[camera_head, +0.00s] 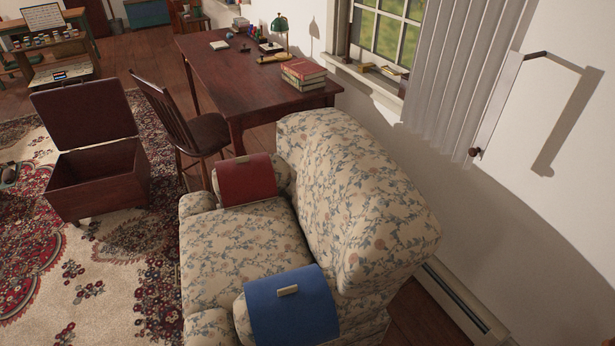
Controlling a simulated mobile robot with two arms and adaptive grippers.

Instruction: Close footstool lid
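The footstool (98,182) is a dark reddish-brown wooden box on the patterned rug at the left of the head view. Its lid (84,113) is open, standing roughly upright along the back edge, and the box's inside shows. The part of the inside that shows looks empty. Neither of my grippers is in view.
A floral armchair (236,245) with a red cloth (245,180) and a blue cloth (292,306) on its arms fills the middle. A wooden chair (205,134) and a desk (235,78) stand behind. Open rug (110,261) lies in front of the footstool.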

